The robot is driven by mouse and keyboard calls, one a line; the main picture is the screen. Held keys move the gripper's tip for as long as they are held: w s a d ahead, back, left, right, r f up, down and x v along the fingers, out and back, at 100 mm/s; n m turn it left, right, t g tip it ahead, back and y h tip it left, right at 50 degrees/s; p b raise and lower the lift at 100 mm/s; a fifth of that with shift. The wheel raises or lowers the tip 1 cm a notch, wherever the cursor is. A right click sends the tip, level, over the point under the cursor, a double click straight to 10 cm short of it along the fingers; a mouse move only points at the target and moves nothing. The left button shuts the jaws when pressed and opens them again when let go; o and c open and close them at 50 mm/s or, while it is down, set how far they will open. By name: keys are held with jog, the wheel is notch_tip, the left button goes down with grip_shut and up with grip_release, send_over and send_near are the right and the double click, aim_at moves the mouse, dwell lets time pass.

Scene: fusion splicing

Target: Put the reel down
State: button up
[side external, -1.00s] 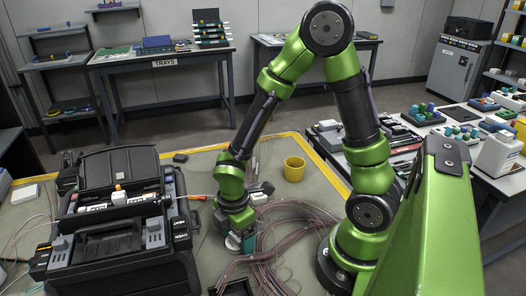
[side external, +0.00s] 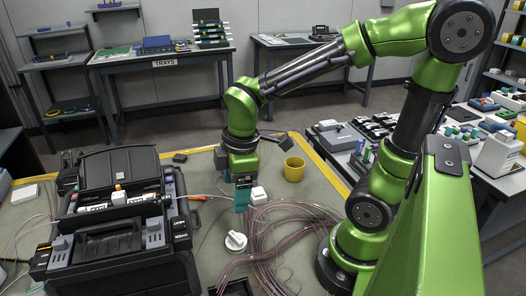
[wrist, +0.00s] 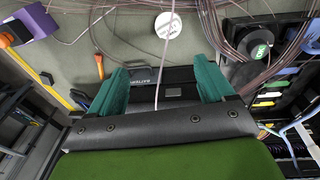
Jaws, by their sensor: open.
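The white reel (side external: 236,241) lies on the mat beside the open black case, with a small knob or hub showing on top. In the wrist view a round white reel with a label (wrist: 168,25) lies on the mat near the top edge. My gripper (side external: 242,208) is above and behind the reel in the side view, apart from it. The wrist view shows its two teal fingers (wrist: 162,73) spread wide, with no reel between them. A thin pale strand crosses the view between the fingers.
The black splicer case (side external: 115,215) stands left of the reel. Bundled brown cables (side external: 290,232) lie just right of it. A yellow cup (side external: 294,169) and a small white block (side external: 258,195) stand behind. An orange-tipped tool (side external: 192,197) lies near the case.

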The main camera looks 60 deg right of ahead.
jog(key=s+d+r+m+t+y, duration=0.1)
jog(key=s+r+m+t, duration=0.2)
jog(key=m, duration=1)
notch_tip(320, 180, up, 6)
jog(key=t, duration=0.2)
jog(key=shift+t+y, duration=0.3)
jog(key=shift+y, duration=0.1)
jog(key=shift+s+d+f, duration=0.1)
